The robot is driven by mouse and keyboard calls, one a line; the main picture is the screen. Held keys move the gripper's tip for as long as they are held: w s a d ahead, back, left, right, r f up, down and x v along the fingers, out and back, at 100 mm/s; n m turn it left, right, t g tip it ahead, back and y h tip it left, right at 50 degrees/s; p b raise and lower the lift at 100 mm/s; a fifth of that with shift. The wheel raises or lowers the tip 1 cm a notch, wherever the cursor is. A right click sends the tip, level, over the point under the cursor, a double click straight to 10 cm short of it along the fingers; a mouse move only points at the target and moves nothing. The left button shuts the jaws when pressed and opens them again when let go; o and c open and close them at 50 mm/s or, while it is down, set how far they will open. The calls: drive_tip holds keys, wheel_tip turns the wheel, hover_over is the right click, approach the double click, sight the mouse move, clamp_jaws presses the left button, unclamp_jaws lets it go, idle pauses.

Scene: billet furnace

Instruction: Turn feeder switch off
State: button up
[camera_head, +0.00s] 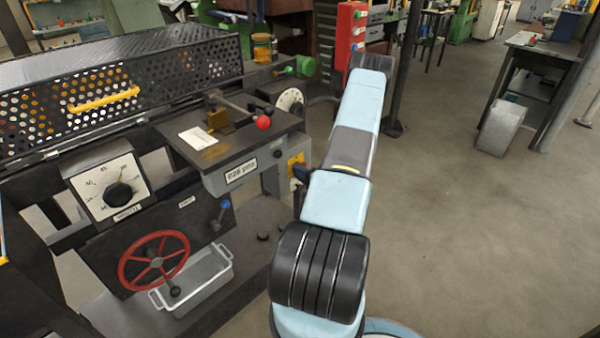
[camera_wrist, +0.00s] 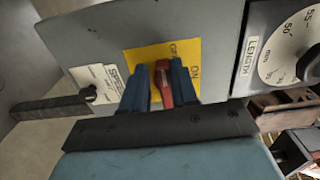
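The feeder switch shows in the wrist view as a red handle (camera_wrist: 163,84) on a yellow plate (camera_wrist: 150,54). "ON" is printed to its right, and other lettering near its top is partly covered. My gripper (camera_wrist: 160,84) has its two blue fingers on either side of the handle. The fingers are apart; the right one is very close to the handle, and a narrow gap seems to show at the left. Contact is unclear. In the head view the yellow plate (camera_head: 295,160) is on the grey machine's side, and my arm hides part of the switch area.
A dial marked LENGTH (camera_wrist: 293,55) is right of the switch in the wrist view. In the head view, a red-knobbed lever (camera_head: 263,122), a red handwheel (camera_head: 154,260) and a grey tray (camera_head: 205,282) are left of my arm. Open floor lies right.

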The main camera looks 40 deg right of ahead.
drive_tip(key=o, duration=0.3)
drive_tip(key=shift+d+r, duration=0.1)
drive_tip(key=shift+o, duration=0.2)
drive_tip(key=s+d, duration=0.1)
drive_tip(key=s, duration=1.2)
drive_tip(key=shift+s, duration=0.35)
